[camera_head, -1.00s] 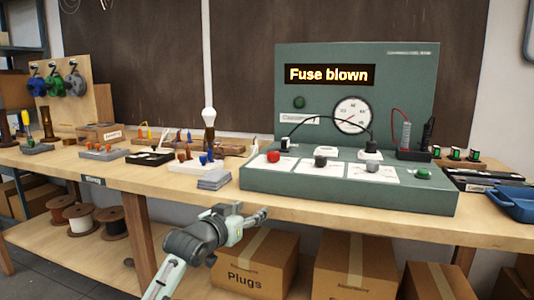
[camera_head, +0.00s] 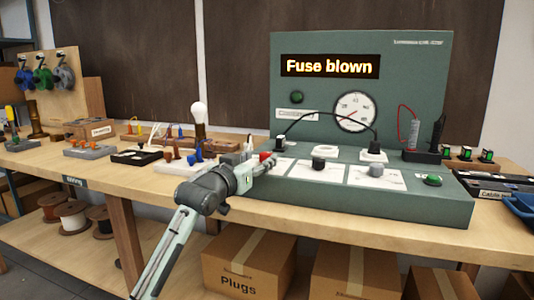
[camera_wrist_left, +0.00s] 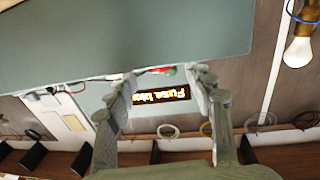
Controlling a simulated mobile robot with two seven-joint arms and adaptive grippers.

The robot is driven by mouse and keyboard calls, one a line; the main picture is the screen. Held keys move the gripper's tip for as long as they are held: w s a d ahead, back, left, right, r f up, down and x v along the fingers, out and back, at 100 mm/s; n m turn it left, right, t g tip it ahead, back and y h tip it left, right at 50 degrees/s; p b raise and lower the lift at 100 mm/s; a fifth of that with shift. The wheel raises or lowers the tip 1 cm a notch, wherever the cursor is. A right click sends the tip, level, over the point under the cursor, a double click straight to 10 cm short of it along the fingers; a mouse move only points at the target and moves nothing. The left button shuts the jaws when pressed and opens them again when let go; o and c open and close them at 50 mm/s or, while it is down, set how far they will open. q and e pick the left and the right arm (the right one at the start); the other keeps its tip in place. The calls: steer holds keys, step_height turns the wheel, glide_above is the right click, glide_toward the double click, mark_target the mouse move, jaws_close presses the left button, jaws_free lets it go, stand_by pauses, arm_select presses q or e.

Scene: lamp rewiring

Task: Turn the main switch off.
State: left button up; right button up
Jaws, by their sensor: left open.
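The green test console carries a sloped control panel (camera_head: 400,207) with a red knob (camera_head: 265,157) at its left end, a dark knob (camera_head: 318,163), a grey knob (camera_head: 376,170) and a green button (camera_head: 432,180). I cannot read which one is labelled main switch. My left gripper (camera_head: 266,163) is at the left end of the console, close in front of the red knob and partly covering it. In the left wrist view its fingers (camera_wrist_left: 163,84) are apart with nothing gripped, and a red part (camera_wrist_left: 166,70) shows just beyond the gap. My right gripper is out of view.
The lit display (camera_head: 328,66) reads "Fuse blown". A black cable (camera_head: 325,113) arches between two plugs above the panel. A bulb on a stand (camera_head: 200,118) and small parts stand left of the gripper. Boxes (camera_head: 245,265) sit below the workbench (camera_head: 330,222).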

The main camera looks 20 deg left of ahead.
mark_target(263, 156)
arm_select(q)
steer(key=w, duration=0.4)
steer(key=shift+d, duration=0.3)
steer(key=shift+w, duration=0.5)
steer(key=c, duration=0.5)
steer(key=shift+d, duration=0.1)
steer(key=c, duration=0.7)
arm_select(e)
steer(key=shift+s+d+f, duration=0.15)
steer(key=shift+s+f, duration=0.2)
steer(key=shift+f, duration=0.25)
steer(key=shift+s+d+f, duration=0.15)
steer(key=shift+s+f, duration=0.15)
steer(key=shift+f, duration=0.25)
